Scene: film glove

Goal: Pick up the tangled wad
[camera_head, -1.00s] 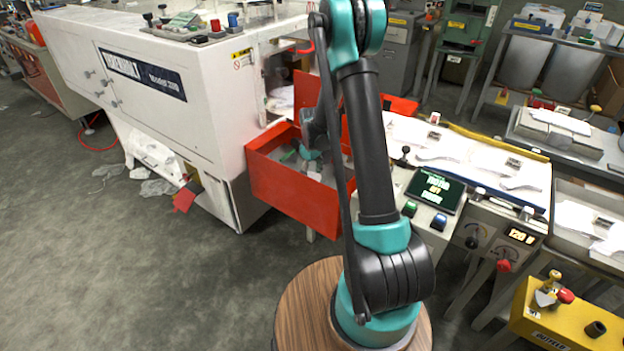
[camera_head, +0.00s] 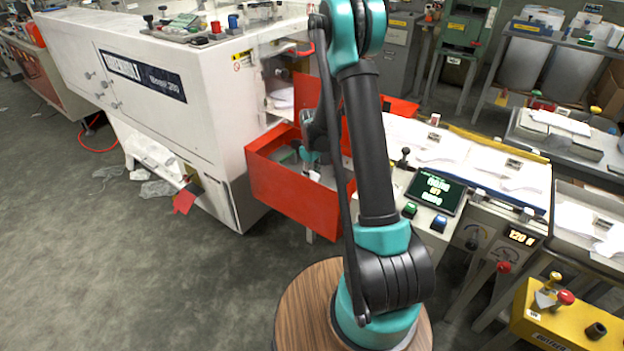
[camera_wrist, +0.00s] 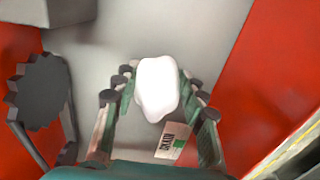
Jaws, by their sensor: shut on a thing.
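The wad (camera_wrist: 157,88) shows in the wrist view as a smooth white lump; I cannot make out tangled strands. My gripper (camera_wrist: 158,90) is shut on it, with one finger on each side. In the head view my gripper (camera_head: 311,165) reaches down inside the open red box (camera_head: 290,195).
Red walls stand left and right of my gripper in the wrist view. A dark toothed wheel (camera_wrist: 42,90) lies at left, and a small label card (camera_wrist: 173,142) lies by the right finger. A white machine (camera_head: 190,110) stands beside the box; a control panel (camera_head: 435,190) is at its right.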

